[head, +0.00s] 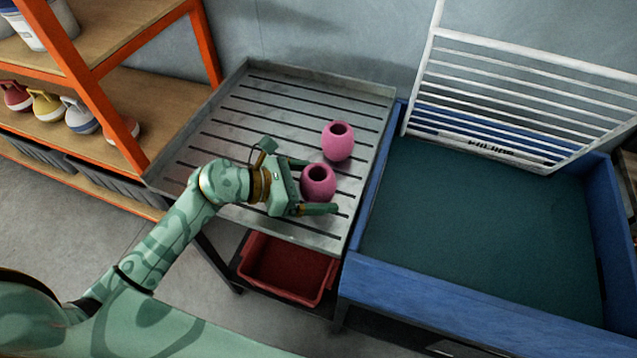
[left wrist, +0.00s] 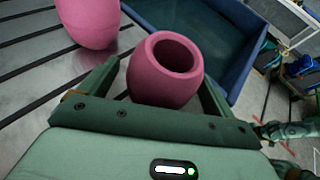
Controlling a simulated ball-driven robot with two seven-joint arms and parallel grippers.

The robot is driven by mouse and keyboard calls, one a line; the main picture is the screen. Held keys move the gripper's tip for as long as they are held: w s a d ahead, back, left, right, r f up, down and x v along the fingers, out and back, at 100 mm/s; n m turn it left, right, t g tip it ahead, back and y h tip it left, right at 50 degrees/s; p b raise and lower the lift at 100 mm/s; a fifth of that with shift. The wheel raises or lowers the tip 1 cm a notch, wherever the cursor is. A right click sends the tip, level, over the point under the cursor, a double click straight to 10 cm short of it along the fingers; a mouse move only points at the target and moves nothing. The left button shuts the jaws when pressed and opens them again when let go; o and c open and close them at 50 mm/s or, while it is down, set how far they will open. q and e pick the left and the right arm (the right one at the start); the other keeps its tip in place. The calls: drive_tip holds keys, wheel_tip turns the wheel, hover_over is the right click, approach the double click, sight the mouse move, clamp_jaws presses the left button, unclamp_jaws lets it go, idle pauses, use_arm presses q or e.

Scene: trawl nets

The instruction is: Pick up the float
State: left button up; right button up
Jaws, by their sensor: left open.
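Two pink barrel-shaped floats with open tops stand on a slotted metal table. The nearer float (head: 318,183) is between the fingers of my left gripper (head: 316,186), which is open around it. In the left wrist view the nearer float (left wrist: 163,72) sits between the two fingers, with a gap visible at the left finger; whether the right finger touches is unclear. The farther float (head: 338,141) stands just behind, outside the fingers, and also shows at the upper left of the left wrist view (left wrist: 88,20). My right gripper is not in view in the head view.
The slotted metal table (head: 240,120) has a raised rim. A blue bin (head: 450,300) with a dark floor and a white rack (head: 520,90) stands at right. A red crate (head: 285,270) is below the table. An orange shelf (head: 90,95) with containers is at left.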

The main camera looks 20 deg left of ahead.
use_arm(q)
drive_tip(key=c, duration=1.1)
